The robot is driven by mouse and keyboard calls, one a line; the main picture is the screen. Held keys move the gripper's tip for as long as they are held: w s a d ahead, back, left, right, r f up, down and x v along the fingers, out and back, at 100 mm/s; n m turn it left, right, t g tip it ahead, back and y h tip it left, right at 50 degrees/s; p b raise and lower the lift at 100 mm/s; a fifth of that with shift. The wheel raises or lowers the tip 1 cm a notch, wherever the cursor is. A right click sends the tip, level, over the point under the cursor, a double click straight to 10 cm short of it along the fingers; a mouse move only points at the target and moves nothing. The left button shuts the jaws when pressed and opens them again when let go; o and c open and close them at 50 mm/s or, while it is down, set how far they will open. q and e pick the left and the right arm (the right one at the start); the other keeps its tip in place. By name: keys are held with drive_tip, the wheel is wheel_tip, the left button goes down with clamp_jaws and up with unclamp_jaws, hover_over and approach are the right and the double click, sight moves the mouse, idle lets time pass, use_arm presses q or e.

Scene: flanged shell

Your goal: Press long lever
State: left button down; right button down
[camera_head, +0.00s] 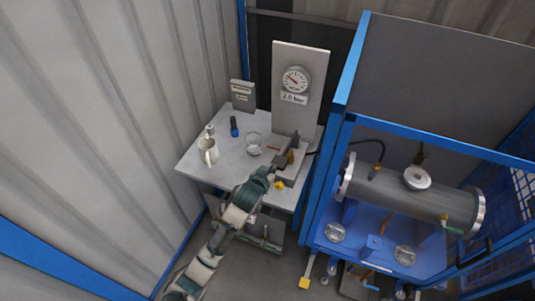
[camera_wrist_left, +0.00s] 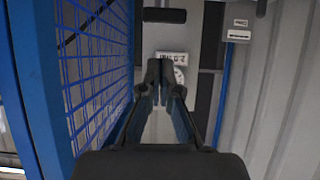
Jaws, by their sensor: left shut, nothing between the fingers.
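My left gripper (camera_head: 286,163) is at the front right of the small grey table, at the hand pump in front of the gauge panel. In the left wrist view its fingers (camera_wrist_left: 160,72) are together with nothing between them. A dark lever-like bar (camera_head: 293,143) rises beside the gripper in the head view; the gripper partly hides its lower part, and I cannot tell whether they touch. A short dark bar (camera_wrist_left: 164,15) shows beyond the fingertips in the left wrist view; I cannot tell whether it is the same part. My right gripper is not in view.
The gauge panel (camera_head: 311,62) stands behind, with a round gauge (camera_head: 296,79) and a "2.0 bar" label. A blue-framed cage (camera_head: 333,165) holding a grey cylinder (camera_head: 408,195) is close on the right.

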use_arm(q)
wheel_tip(320, 180, up, 3)
drive_tip(key=shift+r, duration=0.15)
drive_tip(key=shift+w, duration=0.1)
drive_tip(key=p, duration=0.1)
hover_over(279, 164)
drive_tip(key=f, duration=0.4)
drive_tip(key=shift+w+d+f, duration=0.1)
drive_tip(key=shift+w+f, duration=0.05)
drive_tip(key=shift+w, duration=0.15)
wheel_tip(279, 164, down, 2)
drive_tip(key=shift+s+f+p, duration=0.1)
drive_tip(key=shift+f+p, duration=0.15)
drive_tip(key=shift+p, duration=0.15)
drive_tip(key=shift+s+f, duration=0.25)
drive_tip(key=shift+f, duration=0.55)
drive_tip(key=shift+f, duration=0.1)
